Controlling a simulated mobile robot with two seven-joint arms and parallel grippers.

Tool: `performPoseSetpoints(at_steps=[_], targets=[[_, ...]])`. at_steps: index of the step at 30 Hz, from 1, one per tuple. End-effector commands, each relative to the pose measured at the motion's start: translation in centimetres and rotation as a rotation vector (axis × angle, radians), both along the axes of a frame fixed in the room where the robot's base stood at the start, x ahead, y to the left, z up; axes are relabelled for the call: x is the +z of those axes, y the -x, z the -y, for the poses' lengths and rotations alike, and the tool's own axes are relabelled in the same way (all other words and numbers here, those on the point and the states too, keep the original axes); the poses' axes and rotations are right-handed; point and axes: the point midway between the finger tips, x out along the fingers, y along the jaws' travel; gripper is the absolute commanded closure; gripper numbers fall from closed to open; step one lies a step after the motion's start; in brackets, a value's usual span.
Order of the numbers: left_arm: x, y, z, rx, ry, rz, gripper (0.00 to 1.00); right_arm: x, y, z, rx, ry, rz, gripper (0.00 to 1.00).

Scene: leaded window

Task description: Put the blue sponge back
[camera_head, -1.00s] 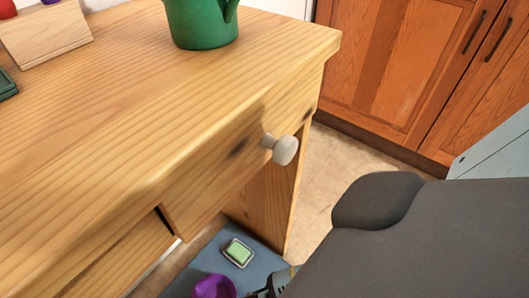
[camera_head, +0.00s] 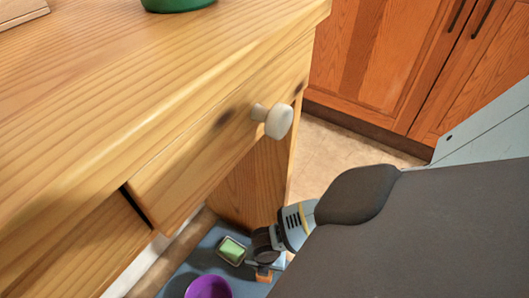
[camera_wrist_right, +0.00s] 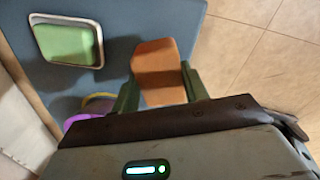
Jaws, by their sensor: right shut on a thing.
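No blue sponge shows in either view. My right gripper (camera_wrist_right: 160,88) is shut on an orange block (camera_wrist_right: 158,70), with one finger on each side of it. In the head view my right gripper (camera_head: 263,266) is low beside the table, over the blue-grey surface, with the orange block (camera_head: 264,276) at its tip. A green pad (camera_head: 232,250) lies in a small metal-rimmed dish just left of the gripper; it also shows in the right wrist view (camera_wrist_right: 65,43). I cannot tell whether the block touches the surface. My left gripper is out of view.
A purple bowl (camera_head: 208,287) stands near the dish on the blue-grey low surface (camera_head: 178,268). The wooden table (camera_head: 130,90) with a drawer and pale knob (camera_head: 278,121) overhangs at left. A green pot (camera_head: 178,4) stands on top. Orange-brown cabinets (camera_head: 385,60) stand behind.

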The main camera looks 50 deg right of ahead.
Motion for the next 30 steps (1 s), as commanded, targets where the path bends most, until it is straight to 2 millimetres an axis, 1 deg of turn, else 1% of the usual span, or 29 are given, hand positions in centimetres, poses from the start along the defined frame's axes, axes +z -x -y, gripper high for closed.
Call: performPoseSetpoints(at_steps=[5,13,20,21,24,25,26,30], targets=[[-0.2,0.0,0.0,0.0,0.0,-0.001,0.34,-0.3,0.0,0.0,0.0,0.0,0.0,0.74],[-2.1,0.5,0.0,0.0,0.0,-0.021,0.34,-3.5,0.0,0.0,-0.001,0.001,-0.002,0.74],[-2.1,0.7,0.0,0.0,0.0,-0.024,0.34,-3.5,0.0,0.0,-0.001,0.0,0.001,0.74],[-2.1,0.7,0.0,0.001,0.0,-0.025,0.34,-3.5,0.0,0.0,-0.001,0.0,0.001,0.52],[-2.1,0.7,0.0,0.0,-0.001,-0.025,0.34,-3.5,0.0,0.0,-0.001,0.0,0.001,0.39],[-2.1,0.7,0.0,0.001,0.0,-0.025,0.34,-3.5,0.0,0.0,-0.001,0.001,0.0,0.35],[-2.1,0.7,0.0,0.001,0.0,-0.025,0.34,-3.5,0.0,0.0,-0.001,0.001,0.0,0.34],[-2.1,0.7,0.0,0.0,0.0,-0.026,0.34,-3.5,0.0,0.0,-0.001,0.001,0.0,0.34]])
